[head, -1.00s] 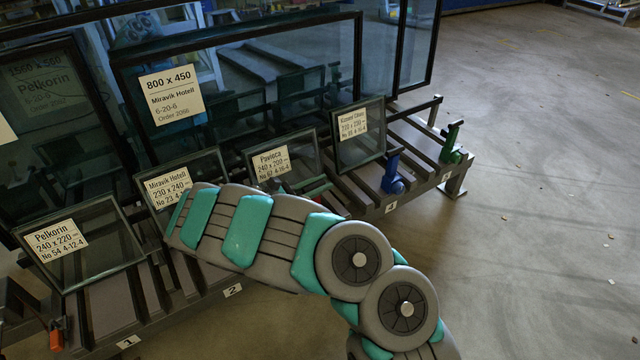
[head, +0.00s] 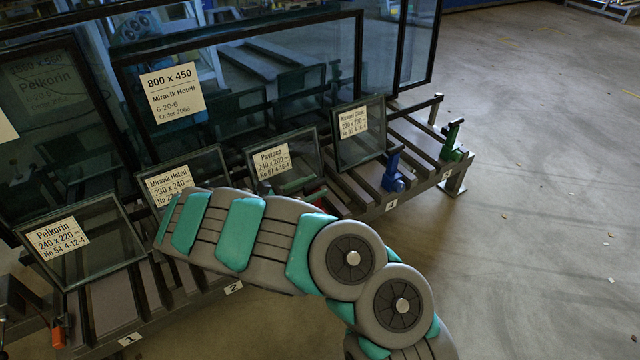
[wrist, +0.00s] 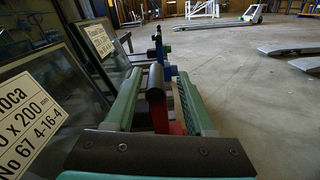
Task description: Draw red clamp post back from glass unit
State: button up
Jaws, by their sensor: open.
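The red clamp post (wrist: 176,128) shows in the wrist view as a red body under a dark rounded bar, between my gripper's fingers. In the head view only a small red part (head: 318,196) shows behind my arm. My gripper (wrist: 161,88) is open, with one teal finger on each side of the post; I cannot tell whether either touches it. The glass unit labelled 240 x 200, No 67 (head: 304,162), leans on the rack just behind the post. It fills the left of the wrist view (wrist: 78,84). My arm hides most of the gripper in the head view.
A blue clamp post (head: 392,175) and a green one (head: 452,142) stand farther right on the slatted rack (head: 412,150). Other small glass units lean nearby, including one labelled Pelkorin (head: 112,232). Open floor (head: 545,220) lies to the right.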

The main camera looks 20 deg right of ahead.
aim_at(303, 192)
jog(key=v, duration=0.4)
jog(key=shift+s+a, duration=0.15)
jog(key=shift+a, duration=0.2)
jog(key=shift+a, duration=0.1)
